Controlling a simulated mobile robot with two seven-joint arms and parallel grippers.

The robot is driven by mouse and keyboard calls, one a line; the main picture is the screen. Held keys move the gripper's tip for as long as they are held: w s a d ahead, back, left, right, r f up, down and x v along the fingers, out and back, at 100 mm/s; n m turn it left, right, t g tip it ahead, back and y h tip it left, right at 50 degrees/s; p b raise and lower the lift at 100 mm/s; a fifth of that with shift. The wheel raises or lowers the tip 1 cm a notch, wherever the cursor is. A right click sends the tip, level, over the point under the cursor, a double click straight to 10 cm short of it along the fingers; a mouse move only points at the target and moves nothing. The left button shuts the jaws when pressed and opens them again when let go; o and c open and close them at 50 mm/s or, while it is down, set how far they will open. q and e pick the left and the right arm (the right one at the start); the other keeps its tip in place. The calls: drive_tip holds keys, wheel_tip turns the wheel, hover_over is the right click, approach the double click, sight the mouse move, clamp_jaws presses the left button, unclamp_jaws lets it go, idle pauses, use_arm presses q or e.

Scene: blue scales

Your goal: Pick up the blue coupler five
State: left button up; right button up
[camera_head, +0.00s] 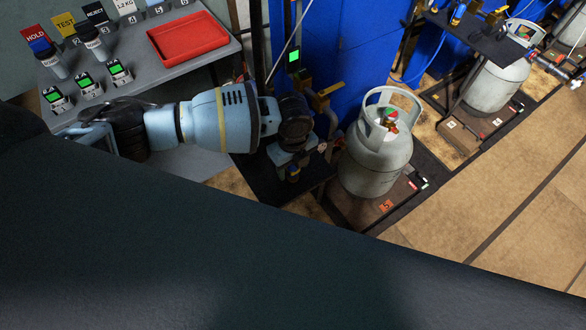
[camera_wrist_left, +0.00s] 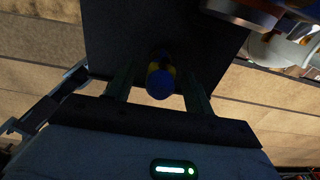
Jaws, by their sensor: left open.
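The blue coupler five (camera_head: 293,173), a small blue part with a yellow band, stands on a small black shelf (camera_head: 262,184) left of the gas cylinder marked 5. My left gripper (camera_head: 299,160) is just above it, pointing down. In the left wrist view the coupler (camera_wrist_left: 160,84) shows its round blue end between the two open fingers of the left gripper (camera_wrist_left: 157,92). I see no finger closed on it, and cannot tell whether they touch it. Its lower part is hidden. My right gripper is not in view.
The grey gas cylinder (camera_head: 374,160) stands close right of the gripper on a low dark platform. A yellow-handled valve (camera_head: 323,97) and blue cabinet (camera_head: 345,50) are just behind. A grey table with a red tray (camera_head: 193,39) is at left. Open floor lies at right.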

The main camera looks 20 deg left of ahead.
use_arm(q)
drive_tip(key=shift+r, duration=0.1)
drive_tip(key=c, duration=1.1)
